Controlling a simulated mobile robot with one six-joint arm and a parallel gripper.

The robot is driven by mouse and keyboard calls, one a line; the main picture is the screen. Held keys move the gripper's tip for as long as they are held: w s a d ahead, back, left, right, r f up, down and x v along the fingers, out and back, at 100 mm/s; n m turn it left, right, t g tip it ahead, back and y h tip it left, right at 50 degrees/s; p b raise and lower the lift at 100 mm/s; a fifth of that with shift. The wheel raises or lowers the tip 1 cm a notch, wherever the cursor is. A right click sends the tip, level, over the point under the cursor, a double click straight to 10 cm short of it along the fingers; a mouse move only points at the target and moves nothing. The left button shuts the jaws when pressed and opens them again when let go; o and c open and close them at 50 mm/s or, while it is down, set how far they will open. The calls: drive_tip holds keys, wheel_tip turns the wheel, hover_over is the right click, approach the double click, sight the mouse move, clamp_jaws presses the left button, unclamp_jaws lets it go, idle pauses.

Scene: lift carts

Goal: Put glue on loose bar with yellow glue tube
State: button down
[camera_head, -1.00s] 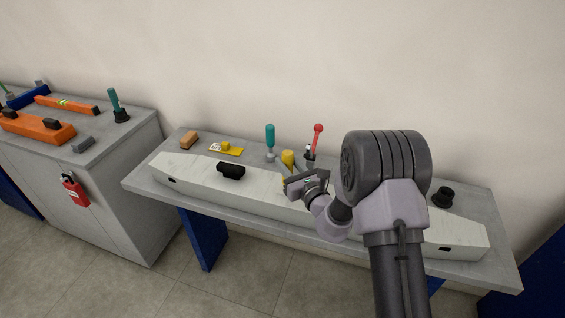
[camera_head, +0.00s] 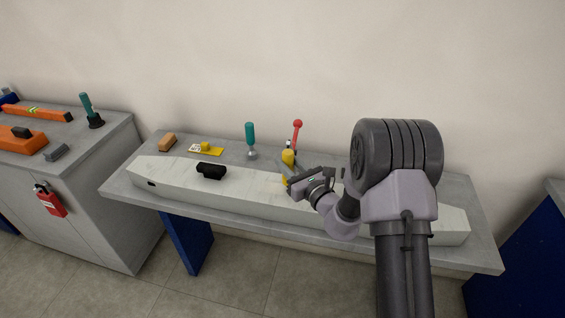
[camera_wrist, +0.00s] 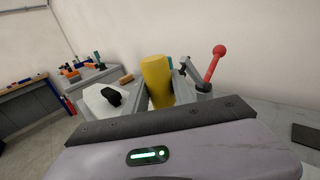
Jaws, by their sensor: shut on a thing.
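The yellow glue tube (camera_head: 289,157) is held in my gripper (camera_head: 290,181) above the long pale bar (camera_head: 235,188) on the workbench. In the wrist view the tube (camera_wrist: 157,82) stands upright just beyond the dark edge of my gripper. My arm hides part of the bar's right half. I cannot tell whether the tube's lower end touches the bar, and no glue is clearly visible.
Behind the bar stand a teal-handled tool (camera_head: 250,140) and a red-knobbed lever (camera_head: 297,133). A brown block (camera_head: 167,141) and a yellow item on a card (camera_head: 206,149) lie at the back left. A grey cabinet (camera_head: 90,215) with tools stands left.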

drive_tip(key=s+d+b, duration=0.1)
drive_tip(key=s+d, duration=0.1)
drive_tip(key=d, duration=0.4)
drive_tip(key=shift+d, duration=0.4)
idle(0.3)
drive_tip(key=shift+a, duration=0.1)
drive_tip(key=shift+w+a+r, duration=0.1)
drive_tip(key=shift+w+a, duration=0.15)
drive_tip(key=shift+a, duration=0.65)
drive_tip(key=shift+w+a+f, duration=0.1)
drive_tip(key=shift+w+a, duration=0.2)
drive_tip(key=shift+a, duration=0.6)
drive_tip(key=shift+w+a+r, duration=0.1)
drive_tip(key=shift+w+a, duration=0.15)
drive_tip(key=shift+a, duration=0.65)
drive_tip(key=shift+w+a, duration=0.25)
drive_tip(key=shift+a, duration=0.45)
drive_tip(key=shift+w+a, duration=0.2)
drive_tip(key=shift+a, duration=0.5)
drive_tip(key=w+a+p, duration=0.1)
drive_tip(key=w+a, duration=0.1)
drive_tip(key=a, duration=0.6)
drive_tip(key=shift+w+a+f, duration=0.2)
drive_tip(key=shift+w+a, duration=0.05)
drive_tip(key=shift+w, duration=0.1)
